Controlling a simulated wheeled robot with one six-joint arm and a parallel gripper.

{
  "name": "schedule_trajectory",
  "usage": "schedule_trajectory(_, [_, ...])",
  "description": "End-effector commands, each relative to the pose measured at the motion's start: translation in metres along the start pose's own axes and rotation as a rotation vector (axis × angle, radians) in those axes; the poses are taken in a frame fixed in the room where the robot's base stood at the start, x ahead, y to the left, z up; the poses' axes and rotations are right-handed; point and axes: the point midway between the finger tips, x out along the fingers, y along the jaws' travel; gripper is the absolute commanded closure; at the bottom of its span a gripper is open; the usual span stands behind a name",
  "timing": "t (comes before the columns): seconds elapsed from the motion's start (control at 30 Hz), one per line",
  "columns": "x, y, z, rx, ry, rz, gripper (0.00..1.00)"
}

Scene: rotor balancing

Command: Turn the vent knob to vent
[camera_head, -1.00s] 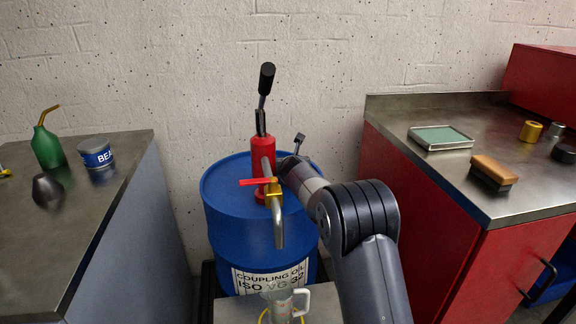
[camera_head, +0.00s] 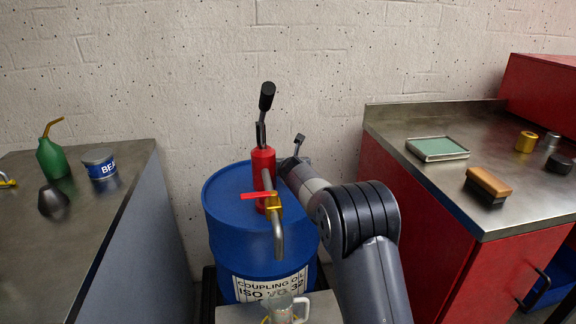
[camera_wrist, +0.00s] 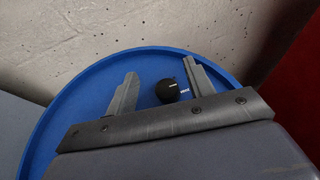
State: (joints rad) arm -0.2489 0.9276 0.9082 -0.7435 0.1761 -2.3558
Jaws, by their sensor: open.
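The vent knob (camera_wrist: 168,90) is a small black round knob with a white mark and white lettering, on the lid of the blue drum (camera_head: 228,215). In the wrist view it lies between the two spread fingers of my gripper (camera_wrist: 160,70), nearer the right finger, with gaps showing on both sides. My gripper is open and holds nothing. Whether the fingers are level with the knob or above it, I cannot tell. In the head view the knob is hidden, and my arm reaches over the right side of the drum.
A red hand pump (camera_head: 263,165) with a black lever, a red-handled brass valve and a bent spout stands on the drum, left of my arm. A clear jug (camera_head: 281,306) is below the spout. Metal-topped benches flank the drum; the right one (camera_head: 430,180) holds a tray and a brush.

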Motion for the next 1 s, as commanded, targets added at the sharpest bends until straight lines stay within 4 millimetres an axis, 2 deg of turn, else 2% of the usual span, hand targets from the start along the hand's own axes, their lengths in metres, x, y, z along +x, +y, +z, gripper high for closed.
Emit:
schedule_trajectory(0.03, [-0.006,0.000,0.014,0.000,-0.001,0.000,0.50])
schedule_trajectory(0.1, [-0.010,0.000,0.023,0.000,-0.001,0.000,0.50])
schedule_trajectory(0.4, [-0.023,0.000,0.054,0.000,0.000,-0.001,0.50])
schedule_trajectory(0.6, [-0.026,0.000,0.061,0.000,0.001,-0.001,0.50])
schedule_trajectory(1.0, [-0.025,0.000,0.060,0.000,0.000,-0.001,0.50])
